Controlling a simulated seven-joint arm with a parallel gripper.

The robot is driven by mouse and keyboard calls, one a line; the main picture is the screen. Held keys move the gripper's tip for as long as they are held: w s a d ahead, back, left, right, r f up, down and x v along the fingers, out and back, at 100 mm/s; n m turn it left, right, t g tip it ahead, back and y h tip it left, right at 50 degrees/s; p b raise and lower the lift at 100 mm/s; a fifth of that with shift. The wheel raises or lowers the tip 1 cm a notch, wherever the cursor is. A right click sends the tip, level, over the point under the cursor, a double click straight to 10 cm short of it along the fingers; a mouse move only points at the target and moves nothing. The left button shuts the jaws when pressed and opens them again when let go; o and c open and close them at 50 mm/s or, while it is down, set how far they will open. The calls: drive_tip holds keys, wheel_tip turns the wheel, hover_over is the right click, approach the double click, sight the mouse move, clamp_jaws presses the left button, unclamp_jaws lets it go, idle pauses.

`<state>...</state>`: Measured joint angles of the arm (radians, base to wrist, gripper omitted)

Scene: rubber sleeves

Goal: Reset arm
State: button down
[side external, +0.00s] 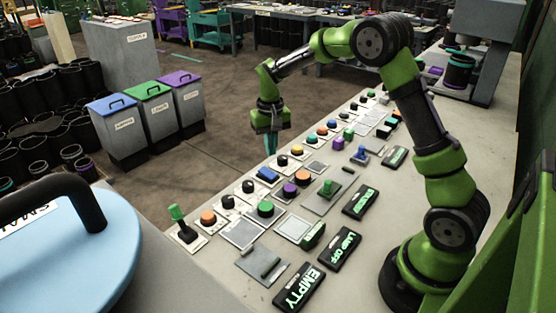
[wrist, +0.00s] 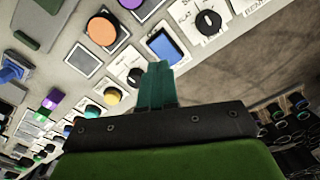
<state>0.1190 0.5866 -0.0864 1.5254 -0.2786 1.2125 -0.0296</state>
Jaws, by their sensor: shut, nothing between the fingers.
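My green arm (side external: 430,145) rises from the right side of the bench and reaches left over it. My gripper (side external: 270,143) hangs pointing down near the bench's far-left edge, over or just beyond the rows of controls. Its teal fingers are shut together with nothing between them. In the wrist view the shut fingers (wrist: 157,88) show in front of a blue switch (wrist: 166,46) and a black knob (wrist: 134,76). I cannot tell the exact height of the fingertips above the surface.
The bench (side external: 200,268) carries rows of buttons, knobs and levers, such as a green lever (side external: 178,214) and an orange button (side external: 208,217). A black "EMPTY" label (side external: 299,287) lies in front. Lidded bins (side external: 118,128) stand on the floor (side external: 215,150). A light blue lid (side external: 70,260) fills the lower left.

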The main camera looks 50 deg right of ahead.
drive_tip(key=s+a+r+t, duration=0.2)
drive_tip(key=s+a+r, duration=0.2)
drive_tip(key=s, duration=0.3)
drive_tip(key=s+a+r+n+t+y, duration=0.1)
drive_tip(key=s+a+r+t, duration=0.1)
drive_tip(key=s+a+r, duration=0.2)
drive_tip(key=s+a+r+n+t+y, duration=0.1)
drive_tip(key=s+a+r+t, duration=0.2)
drive_tip(key=s+r, duration=0.4)
drive_tip(key=s, duration=0.5)
drive_tip(key=shift+a, duration=0.4)
drive_tip(key=shift+s, duration=0.1)
